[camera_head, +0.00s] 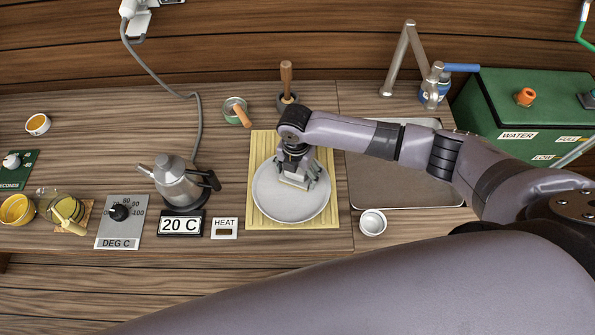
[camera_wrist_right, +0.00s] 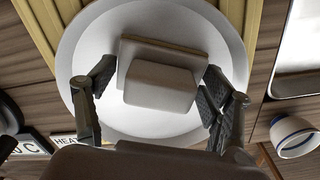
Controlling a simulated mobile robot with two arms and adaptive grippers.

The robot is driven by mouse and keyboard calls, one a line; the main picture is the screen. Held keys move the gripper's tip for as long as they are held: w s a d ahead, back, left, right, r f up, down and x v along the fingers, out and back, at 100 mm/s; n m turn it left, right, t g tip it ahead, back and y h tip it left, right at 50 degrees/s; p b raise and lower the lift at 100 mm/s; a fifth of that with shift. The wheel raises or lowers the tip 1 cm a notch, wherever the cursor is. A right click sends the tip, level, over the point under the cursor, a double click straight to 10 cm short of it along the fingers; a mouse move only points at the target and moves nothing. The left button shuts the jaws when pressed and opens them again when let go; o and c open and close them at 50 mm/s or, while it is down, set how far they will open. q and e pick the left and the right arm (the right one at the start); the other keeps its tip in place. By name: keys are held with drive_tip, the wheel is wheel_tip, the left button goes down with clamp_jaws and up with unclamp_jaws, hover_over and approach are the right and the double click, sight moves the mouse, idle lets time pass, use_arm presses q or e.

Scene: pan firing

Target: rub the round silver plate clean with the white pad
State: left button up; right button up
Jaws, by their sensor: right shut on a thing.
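The round silver plate (camera_head: 290,209) lies on a yellow slatted mat (camera_head: 255,155) near the middle of the table. My right gripper (camera_head: 296,183) is over the plate, pointing down, and is shut on the white pad (camera_head: 293,181). In the right wrist view the pad (camera_wrist_right: 160,84) sits between the two fingers of the gripper (camera_wrist_right: 155,95), over the plate (camera_wrist_right: 95,60). The pad appears to be at the plate's surface, but I cannot tell for certain that it touches. Part of the plate is hidden by the gripper. My left gripper is not in view.
A small white cup (camera_head: 373,222) stands right of the plate, in front of a metal tray (camera_head: 400,185). A green water box (camera_head: 530,115) is at the right.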

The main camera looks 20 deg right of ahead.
drive_tip(key=shift+d, duration=0.2)
drive_tip(key=shift+s+d+f+p, duration=0.15)
drive_tip(key=shift+d+p, duration=0.1)
drive_tip(key=shift+d, duration=0.15)
drive_tip(key=shift+s+d+r+p, duration=0.1)
drive_tip(key=shift+s+d+p, duration=0.1)
drive_tip(key=shift+d, duration=0.15)
drive_tip(key=shift+w+a, duration=0.2)
drive_tip(key=shift+a, duration=0.3)
drive_tip(key=shift+w+a, duration=0.15)
drive_tip(key=shift+a, duration=0.3)
drive_tip(key=shift+d, duration=0.2)
drive_tip(key=shift+s+d+p, duration=0.3)
drive_tip(key=shift+d, duration=0.45)
